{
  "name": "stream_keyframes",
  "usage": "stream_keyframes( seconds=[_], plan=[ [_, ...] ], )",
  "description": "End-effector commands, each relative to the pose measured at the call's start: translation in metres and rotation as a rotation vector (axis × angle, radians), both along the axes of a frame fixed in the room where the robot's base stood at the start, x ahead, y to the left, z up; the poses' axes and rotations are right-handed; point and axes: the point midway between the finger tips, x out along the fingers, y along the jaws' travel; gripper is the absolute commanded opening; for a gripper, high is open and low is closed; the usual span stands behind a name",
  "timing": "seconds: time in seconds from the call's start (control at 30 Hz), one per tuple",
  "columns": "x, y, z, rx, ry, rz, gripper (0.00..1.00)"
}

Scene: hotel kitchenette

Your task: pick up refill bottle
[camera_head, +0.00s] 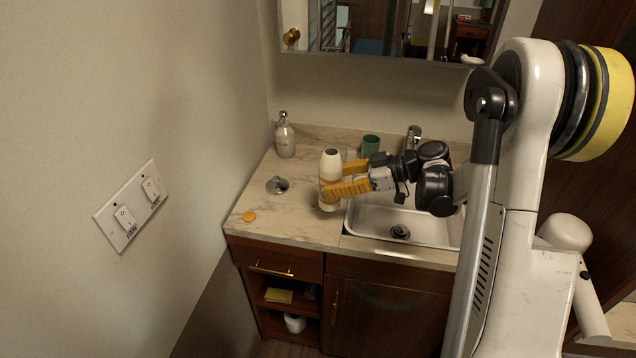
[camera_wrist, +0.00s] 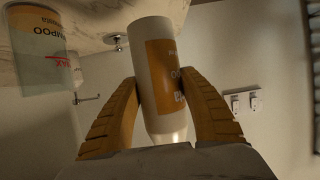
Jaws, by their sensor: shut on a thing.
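The refill bottle (camera_head: 330,165) is white with an orange label and a dark opening at its top. It is upright at the front left of the sink. My gripper (camera_head: 336,179) has its two orange fingers closed around the bottle from the right. In the wrist view, which looks upside down, the bottle (camera_wrist: 152,45) sits between both fingers (camera_wrist: 158,80), which touch its sides. I cannot tell whether its base touches the counter.
A round metal piece (camera_head: 278,185) and orange cap (camera_head: 249,216) lie left. A green cup (camera_head: 370,145) stands behind my gripper. The sink (camera_head: 385,228) is right.

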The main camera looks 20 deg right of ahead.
Motion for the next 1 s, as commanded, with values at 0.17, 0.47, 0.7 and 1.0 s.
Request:
stream_keyframes(
  seconds=[0.17,0.47,0.7,1.0],
  plan=[
    [-0.011,-0.019,0.015,0.0,-0.001,-0.002,0.15],
    [-0.025,-0.042,0.03,0.0,0.0,-0.001,0.15],
    [-0.032,-0.053,0.037,0.0,0.0,0.0,0.15],
    [-0.035,-0.058,0.04,0.0,0.0,0.0,0.15]
  ],
)
